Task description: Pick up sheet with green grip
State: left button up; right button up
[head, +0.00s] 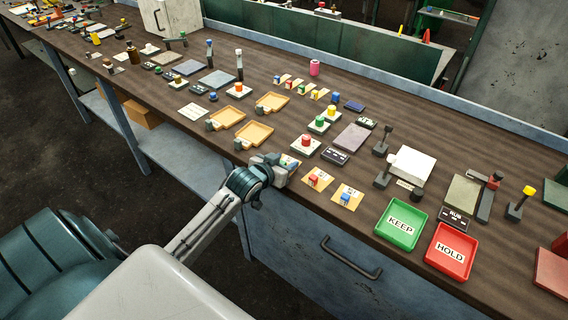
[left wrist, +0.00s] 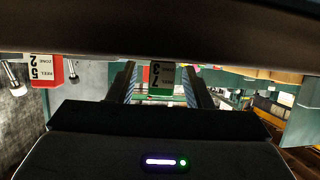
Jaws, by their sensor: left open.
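In the left wrist view a green block (left wrist: 161,84) with a white label shows between the two dark fingers of my left gripper (left wrist: 165,84). It looks like the green grip; whether the fingers touch it I cannot tell. In the head view my left gripper (head: 284,166) is low at the bench's front edge, open, and hides most of a small sheet there. Two tan sheets lie just right of it, one with a red grip (head: 313,180) and one with a blue grip (head: 345,199). My right gripper is out of view.
A green KEEP tray (head: 391,241) and a red HOLD tray (head: 434,269) sit to the right. Tan trays (head: 255,147) lie behind and left of my gripper. A red labelled block (left wrist: 47,70) shows left in the wrist view. The wooden bench is crowded with small blocks and plates.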

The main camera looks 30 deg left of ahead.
pick_arm(q)
jog(key=shift+c, duration=0.4)
grip_shut()
jog(key=shift+r, duration=0.1)
